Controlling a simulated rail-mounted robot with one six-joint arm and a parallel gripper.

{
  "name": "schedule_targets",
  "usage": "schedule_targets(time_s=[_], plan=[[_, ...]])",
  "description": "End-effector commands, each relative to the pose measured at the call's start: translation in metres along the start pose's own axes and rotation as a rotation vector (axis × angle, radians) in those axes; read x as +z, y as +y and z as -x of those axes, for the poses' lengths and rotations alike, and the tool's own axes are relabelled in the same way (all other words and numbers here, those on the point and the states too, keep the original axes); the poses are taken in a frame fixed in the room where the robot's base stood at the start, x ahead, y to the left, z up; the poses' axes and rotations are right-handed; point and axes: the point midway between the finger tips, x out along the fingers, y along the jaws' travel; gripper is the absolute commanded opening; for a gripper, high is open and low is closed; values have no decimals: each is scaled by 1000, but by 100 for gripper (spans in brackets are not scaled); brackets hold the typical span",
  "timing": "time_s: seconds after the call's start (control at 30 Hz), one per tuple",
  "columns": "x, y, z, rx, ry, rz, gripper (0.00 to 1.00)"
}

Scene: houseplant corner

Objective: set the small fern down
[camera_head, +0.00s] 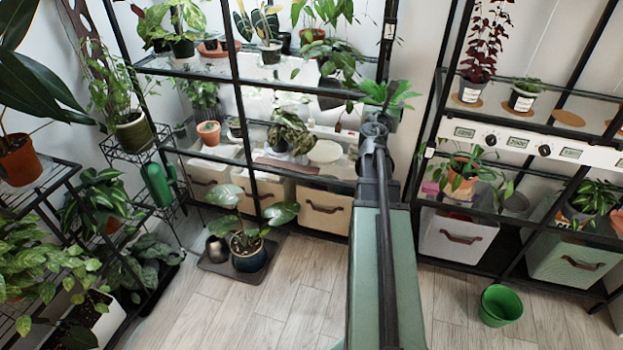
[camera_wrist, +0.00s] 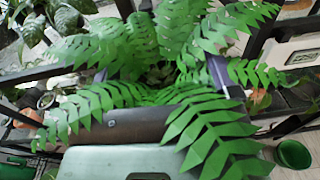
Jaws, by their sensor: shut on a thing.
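The small fern (camera_head: 388,94) is a bright green plant with toothed fronds. In the head view it shows at the far end of my arm, in front of the middle shelf unit. In the wrist view the fern (camera_wrist: 135,48) fills the upper middle, its fronds spreading over my gripper (camera_wrist: 165,75). The gripper's dark fingers stand on either side of the fern, shut on it. The fronds hide its pot and most of the fingertips. In the head view my gripper (camera_head: 376,135) is mostly hidden behind my own arm.
The middle shelf unit (camera_head: 238,85) holds several plants, with an empty-looking pale round dish (camera_head: 325,151) on its lower board. A right shelf unit (camera_head: 437,110) has brown coasters (camera_head: 567,117). A green pot (camera_head: 501,305) stands on the wooden floor, which is largely clear.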

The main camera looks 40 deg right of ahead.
Motion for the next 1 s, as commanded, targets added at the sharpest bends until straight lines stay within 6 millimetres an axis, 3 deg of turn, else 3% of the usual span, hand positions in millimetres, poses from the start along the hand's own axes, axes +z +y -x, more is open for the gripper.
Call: schedule_targets(time_s=[0.03, 0.3, 0.4, 0.5, 0.67, 1.0], plan=[[-64, 21, -11, 22, 0, 0, 50], [-221, 134, -56, 100, 0, 1, 50], [-273, 178, -74, 113, 0, 1, 50], [-310, 214, -91, 110, 0, 1, 50], [-330, 244, -110, 78, 0, 0, 50], [-324, 243, -120, 45, 0, 0, 50]])
